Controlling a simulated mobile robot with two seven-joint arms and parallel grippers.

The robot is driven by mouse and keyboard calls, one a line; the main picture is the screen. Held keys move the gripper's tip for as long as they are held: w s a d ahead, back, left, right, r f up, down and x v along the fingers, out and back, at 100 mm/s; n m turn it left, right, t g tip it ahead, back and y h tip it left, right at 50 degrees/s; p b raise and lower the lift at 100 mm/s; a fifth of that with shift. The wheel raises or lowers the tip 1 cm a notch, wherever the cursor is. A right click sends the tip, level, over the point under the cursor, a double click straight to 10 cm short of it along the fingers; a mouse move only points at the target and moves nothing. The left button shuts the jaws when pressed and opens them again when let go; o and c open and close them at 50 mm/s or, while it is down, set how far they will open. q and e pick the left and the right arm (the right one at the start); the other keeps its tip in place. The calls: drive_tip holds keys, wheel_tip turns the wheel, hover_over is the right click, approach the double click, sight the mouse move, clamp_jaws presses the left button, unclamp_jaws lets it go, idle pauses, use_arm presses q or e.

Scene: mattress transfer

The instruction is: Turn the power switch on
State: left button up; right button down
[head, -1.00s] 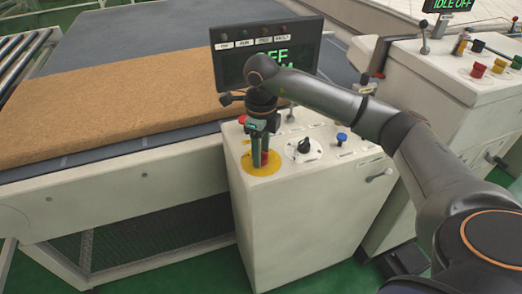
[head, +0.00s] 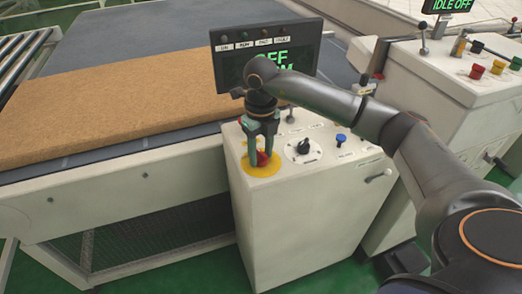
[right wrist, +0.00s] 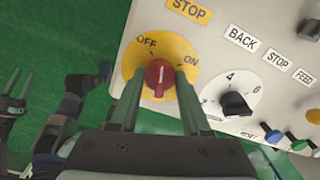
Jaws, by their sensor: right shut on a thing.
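The power switch is a red knob (right wrist: 158,75) with a white line, on a yellow round plate (right wrist: 178,47) marked OFF and ON. The line points up, between the two marks. In the head view the plate (head: 262,172) is at the near left of the white console top. My right gripper (head: 262,154) comes down from above and is shut on the red knob; its fingers (right wrist: 159,80) stand on either side of it in the right wrist view. My left gripper (right wrist: 18,85) shows only at the left edge of the right wrist view, open and empty.
A black selector (right wrist: 236,104) and a blue button (head: 341,138) are beside the switch. The dark display (head: 232,68) behind reads OFF, partly hidden by my arm. A brown mattress (head: 110,100) lies on the conveyor at left. A second console (head: 450,60) stands at right.

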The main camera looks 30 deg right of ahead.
sight(261, 152)
drive_tip(key=m+p, duration=0.1)
drive_tip(key=m, duration=0.5)
drive_tip(key=shift+r, duration=0.1)
drive_tip(key=m+p, duration=0.1)
drive_tip(key=m, duration=0.5)
drive_tip(key=shift+w+m+p, duration=0.1)
drive_tip(key=shift+m+p, duration=0.2)
drive_tip(key=shift+m, duration=0.1)
drive_tip(key=shift+c, duration=1.8)
unclamp_jaws()
wheel_tip(261, 152, up, 12)
drive_tip(key=shift+r+b, duration=0.2)
drive_tip(key=shift+b, duration=0.2)
